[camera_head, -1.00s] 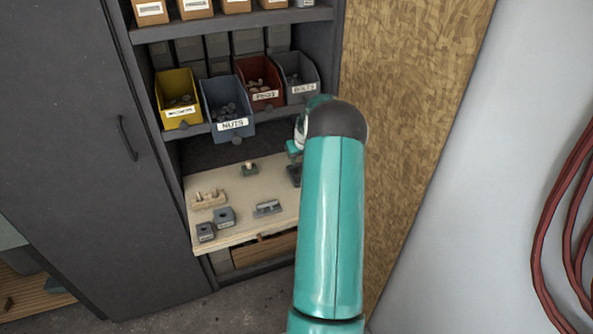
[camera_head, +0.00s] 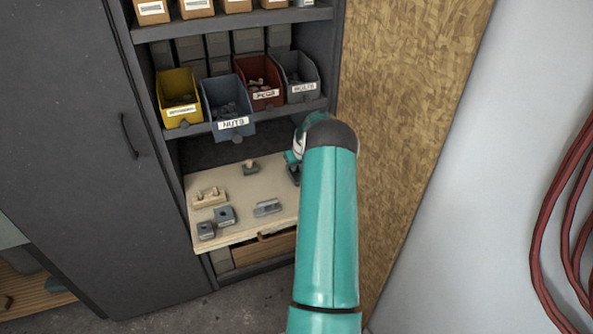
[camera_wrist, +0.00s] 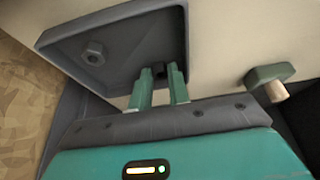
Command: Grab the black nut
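A grey hex nut (camera_wrist: 95,52) lies in the same tray, left of the fingers. In the head view, my own arm hides most of the tray and the nut.
A green block with a tan peg (camera_wrist: 270,80) stands right of the tray. On the pale shelf board (camera_head: 240,225) are grey blocks (camera_head: 215,220), a metal piece (camera_head: 268,207) and a wooden piece (camera_head: 209,197). Bins, including a blue nuts bin (camera_head: 228,110), stand above. A chipboard panel (camera_head: 410,100) is at right.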

